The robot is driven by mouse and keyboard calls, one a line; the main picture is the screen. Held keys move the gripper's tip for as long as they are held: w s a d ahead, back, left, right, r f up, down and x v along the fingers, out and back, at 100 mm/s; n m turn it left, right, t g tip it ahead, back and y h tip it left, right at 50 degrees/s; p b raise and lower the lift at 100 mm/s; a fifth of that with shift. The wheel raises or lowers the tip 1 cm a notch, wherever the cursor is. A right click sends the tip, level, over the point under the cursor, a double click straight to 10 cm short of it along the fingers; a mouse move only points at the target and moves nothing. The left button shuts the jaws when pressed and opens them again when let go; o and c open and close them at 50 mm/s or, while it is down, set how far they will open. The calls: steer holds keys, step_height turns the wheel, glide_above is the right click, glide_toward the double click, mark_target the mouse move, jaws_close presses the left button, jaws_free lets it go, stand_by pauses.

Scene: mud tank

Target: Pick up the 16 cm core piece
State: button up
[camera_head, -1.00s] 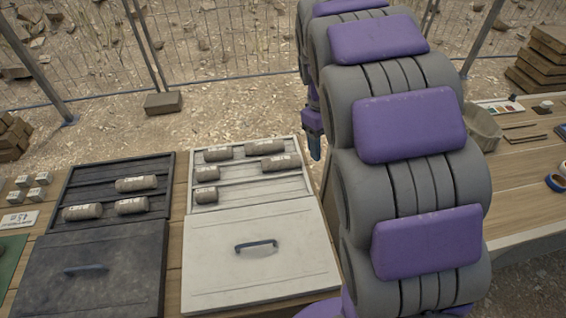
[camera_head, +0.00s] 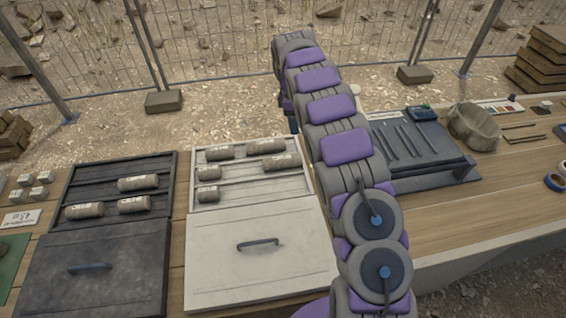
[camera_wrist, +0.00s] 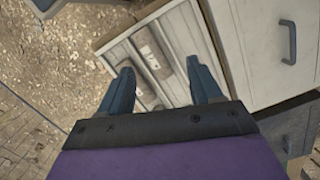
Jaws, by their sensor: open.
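Several grey cylindrical core pieces (camera_head: 266,146) lie in the slatted compartment of an open white box (camera_head: 252,197). Three more core pieces (camera_head: 138,183) lie in an open dark box (camera_head: 72,190) to its left. The pieces carry small pale labels, too small to read, so I cannot tell which is 16 cm. My gripper (camera_wrist: 160,67) is open and empty, its blue fingers spread. In the wrist view the white box (camera_wrist: 150,98) and core pieces (camera_wrist: 150,57) appear beyond and between the fingers. In the head view only a blue gripper tip shows, above the white box's right rear corner.
A dark tray (camera_head: 425,170) with thin tools, a beige bowl (camera_head: 474,127) and a colour chart stand right of my arm. Small grey blocks (camera_head: 44,177) and a label card (camera_head: 20,219) lie at far left. A wire fence (camera_head: 230,50) stands behind the table.

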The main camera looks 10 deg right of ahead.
steer(key=n, duration=0.2)
glide_above(282, 158)
steer(key=s, duration=0.2)
step_height(282, 158, down, 5)
steer(key=shift+n+y, duration=0.7)
steer(key=shift+n, duration=0.2)
steer(key=f+b, duration=0.1)
steer(key=f, duration=0.4)
steer(key=w+f+b, duration=0.1)
steer(key=f, duration=0.4)
steer(key=w+f+b, duration=0.1)
steer(key=f, duration=0.4)
steer(key=shift+d+f, duration=0.15)
steer(key=shift+d, duration=0.2)
steer(key=shift+a+f+b, duration=0.2)
steer(key=shift+f+b, duration=0.4)
steer(key=shift+f, duration=0.8)
steer(key=shift+a+f+b, duration=0.2)
steer(key=shift+f+b, duration=0.35)
steer(key=shift+f, duration=0.8)
steer(key=shift+d, duration=0.1)
steer(key=shift+r, duration=0.1)
jaws_close()
